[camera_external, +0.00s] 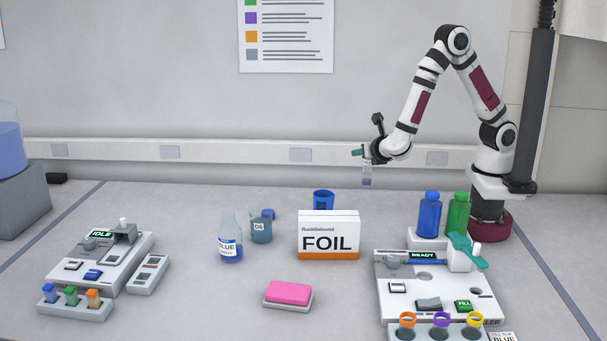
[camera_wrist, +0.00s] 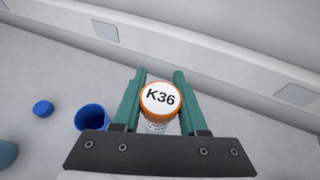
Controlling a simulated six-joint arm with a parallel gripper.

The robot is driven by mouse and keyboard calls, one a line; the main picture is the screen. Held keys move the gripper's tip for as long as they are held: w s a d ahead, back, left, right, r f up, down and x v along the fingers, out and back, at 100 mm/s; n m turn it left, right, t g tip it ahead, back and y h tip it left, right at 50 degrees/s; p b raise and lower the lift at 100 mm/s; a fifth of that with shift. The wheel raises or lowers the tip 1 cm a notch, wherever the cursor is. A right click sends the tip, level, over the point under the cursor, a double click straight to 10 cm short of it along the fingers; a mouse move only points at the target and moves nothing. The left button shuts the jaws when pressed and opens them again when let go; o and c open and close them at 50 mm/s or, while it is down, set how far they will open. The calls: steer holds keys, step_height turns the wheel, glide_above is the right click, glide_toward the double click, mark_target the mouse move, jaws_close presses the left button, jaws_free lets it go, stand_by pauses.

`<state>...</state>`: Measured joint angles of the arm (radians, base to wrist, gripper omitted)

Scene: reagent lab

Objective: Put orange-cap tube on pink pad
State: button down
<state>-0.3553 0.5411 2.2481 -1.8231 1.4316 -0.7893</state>
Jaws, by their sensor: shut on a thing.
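The orange-cap tube (camera_wrist: 161,99) has a white disc marked K36 on its cap in the wrist view. My gripper (camera_wrist: 160,84) is shut on it, with teal fingers on both sides of the cap. The pink pad (camera_external: 288,291) lies on a grey base at the front middle of the bench, forward and left of my gripper. Nothing is on the pad.
A FOIL box (camera_external: 329,235) stands between my gripper and the pad, with an open blue cup (camera_external: 323,199) behind it. A flask (camera_external: 230,240) and beaker (camera_external: 261,228) stand left. A device marked READY (camera_external: 385,279) is on the right. Bench around the pad is clear.

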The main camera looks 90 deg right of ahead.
steer(key=w+a+r+n+t+y, duration=0.2)
steer(key=w+a+n+t+y, duration=0.5)
steer(key=w+a, duration=0.8)
steer(key=w+a+r+n+t+y, duration=0.1)
steer(key=w+a+n+y, duration=0.3)
steer(key=a, duration=0.4)
steer(key=w+a+r+n+t+y, duration=0.1)
steer(key=w+a+r+n+y, duration=0.1)
steer(key=a+n+y, duration=0.45)
steer(key=shift+h, duration=0.65)
steer(key=shift+s+a+f, duration=0.1)
steer(key=shift+a+f, duration=1.8)
steer(key=shift+a, duration=0.65)
steer(key=shift+s+a+f, duration=0.15)
steer(key=shift+a+f, duration=1.75)
steer(key=shift+a, duration=0.65)
steer(key=shift+s+a+f, duration=0.1)
steer(key=shift+a+f, duration=1.8)
steer(key=shift+a, duration=0.65)
steer(key=shift+c, duration=2.2)
jaws_free()
steer(key=shift+f, duration=0.1)
